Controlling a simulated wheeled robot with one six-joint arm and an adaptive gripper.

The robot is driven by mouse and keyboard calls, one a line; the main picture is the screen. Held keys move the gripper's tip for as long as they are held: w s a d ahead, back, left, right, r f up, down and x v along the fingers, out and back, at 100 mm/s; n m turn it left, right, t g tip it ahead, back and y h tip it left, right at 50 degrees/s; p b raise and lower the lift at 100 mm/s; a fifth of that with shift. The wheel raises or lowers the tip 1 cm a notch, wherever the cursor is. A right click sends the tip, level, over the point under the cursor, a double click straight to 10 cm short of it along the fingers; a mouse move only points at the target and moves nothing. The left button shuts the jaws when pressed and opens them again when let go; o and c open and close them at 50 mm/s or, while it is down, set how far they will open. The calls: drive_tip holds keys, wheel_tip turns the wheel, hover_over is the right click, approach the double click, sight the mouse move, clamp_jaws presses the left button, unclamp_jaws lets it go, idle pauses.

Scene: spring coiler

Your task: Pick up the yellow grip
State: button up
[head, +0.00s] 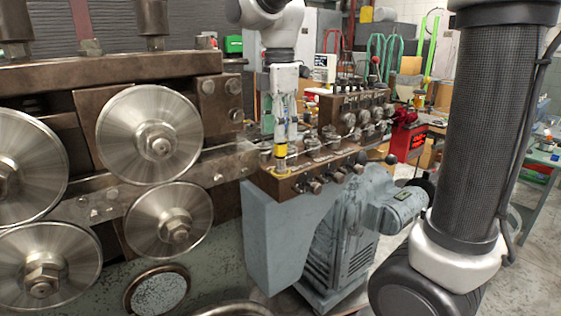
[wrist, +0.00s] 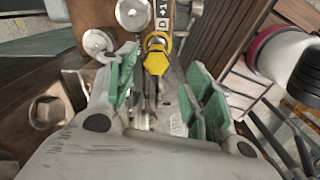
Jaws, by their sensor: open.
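The yellow grip (wrist: 156,60) shows ahead of my gripper (wrist: 162,88) in the wrist view, in the gap between the green-padded fingers and nearer the left one. The fingers are apart and I see nothing held between them. In the head view my gripper (head: 285,138) points down over the brown machine block, and the yellow grip (head: 280,151) shows at its fingertips. The lower part of the grip is partly hidden, and I cannot tell whether a finger touches it.
Large steel rollers (head: 150,134) stand left of the gripper. The brown block (head: 285,185) carries several bolts and knobs. A grey motor (head: 397,209) sits below to the right. In the wrist view a large bolt (wrist: 45,112) lies close left of the fingers.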

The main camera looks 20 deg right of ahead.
sight(281, 144)
drive_tip(key=f, duration=0.4)
drive_tip(key=shift+w+d+f, duration=0.2)
drive_tip(key=shift+w+f, duration=0.1)
drive_tip(key=shift+f, duration=0.05)
drive_tip(key=shift+c, duration=0.4)
clamp_jaws()
